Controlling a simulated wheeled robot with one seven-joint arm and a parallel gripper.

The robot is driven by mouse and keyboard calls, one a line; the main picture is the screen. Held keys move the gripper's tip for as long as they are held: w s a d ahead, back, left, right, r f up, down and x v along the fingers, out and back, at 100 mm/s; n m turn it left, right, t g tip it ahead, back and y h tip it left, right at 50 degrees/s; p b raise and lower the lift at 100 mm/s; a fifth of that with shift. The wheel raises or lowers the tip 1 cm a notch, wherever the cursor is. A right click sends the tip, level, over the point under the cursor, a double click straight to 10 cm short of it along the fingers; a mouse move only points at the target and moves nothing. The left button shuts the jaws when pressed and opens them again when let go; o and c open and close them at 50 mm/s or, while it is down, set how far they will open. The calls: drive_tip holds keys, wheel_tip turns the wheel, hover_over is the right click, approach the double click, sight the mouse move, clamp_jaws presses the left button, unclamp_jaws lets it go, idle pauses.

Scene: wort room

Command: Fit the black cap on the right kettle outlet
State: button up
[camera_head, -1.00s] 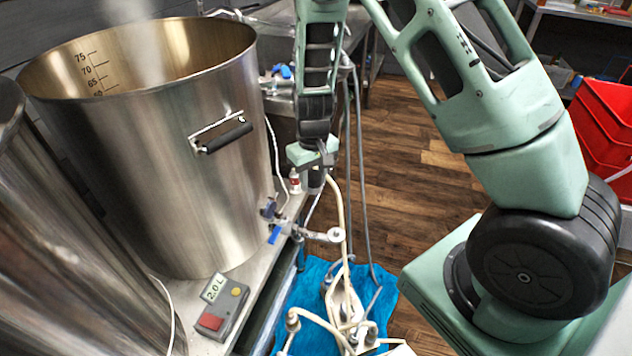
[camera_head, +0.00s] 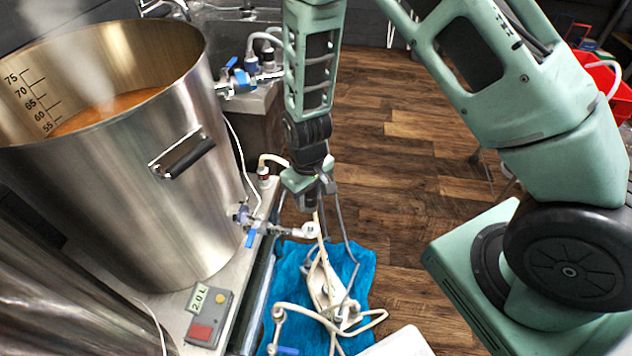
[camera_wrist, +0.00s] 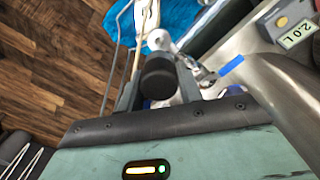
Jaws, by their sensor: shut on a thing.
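The right kettle (camera_head: 110,190) is a large steel pot with volume marks and brown liquid. Its outlet (camera_head: 308,230) sticks out to the right past a blue-handled valve (camera_head: 250,236), and its end looks pale and round. In the wrist view the outlet end (camera_wrist: 159,40) shows just beyond the cap. My gripper (camera_head: 320,200) is just above the outlet end in the head view. It is shut on the black cap (camera_wrist: 158,76), which sits between the fingers, apart from the outlet in the picture. The cap is hard to make out in the head view.
A grey box reading 2.0 L (camera_head: 207,315) sits on the bench. Another steel kettle (camera_head: 50,290) stands at the left front. A blue cloth (camera_head: 350,265) with pale hoses and fittings lies below the outlet. Wooden floor (camera_head: 400,150) is open behind.

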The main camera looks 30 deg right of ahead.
drive_tip(key=b, duration=0.5)
hover_over(310, 225)
drive_tip(key=shift+w+d+f, duration=0.1)
drive_tip(key=shift+f, duration=1.3)
drive_tip(key=shift+w+f, duration=0.1)
drive_tip(key=shift+f, duration=1.3)
drive_tip(key=shift+f+b, duration=0.3)
drive_tip(key=shift+f, duration=0.5)
drive_tip(key=shift+f+b, duration=0.8)
drive_tip(key=shift+f, duration=0.55)
drive_tip(key=o, duration=1.3)
drive_tip(key=shift+c, duration=0.2)
drive_tip(key=shift+r, duration=0.1)
wheel_tip(310, 225, up, 17)
drive_tip(key=shift+r+p, duration=0.15)
drive_tip(key=shift+p, duration=0.7)
drive_tip(key=s+a+r+n+p, duration=0.2)
drive_tip(key=s+a+r, duration=0.1)
drive_tip(key=s+r, duration=0.5)
drive_tip(key=s+a+r+n+p, duration=0.2)
drive_tip(key=s+a+r+p, duration=0.1)
drive_tip(key=s+r, duration=0.6)
drive_tip(key=s, duration=0.3)
drive_tip(key=shift+s+r+y+p, duration=0.15)
drive_tip(key=shift+s+y+p, duration=0.05)
drive_tip(key=shift+y+p, duration=0.1)
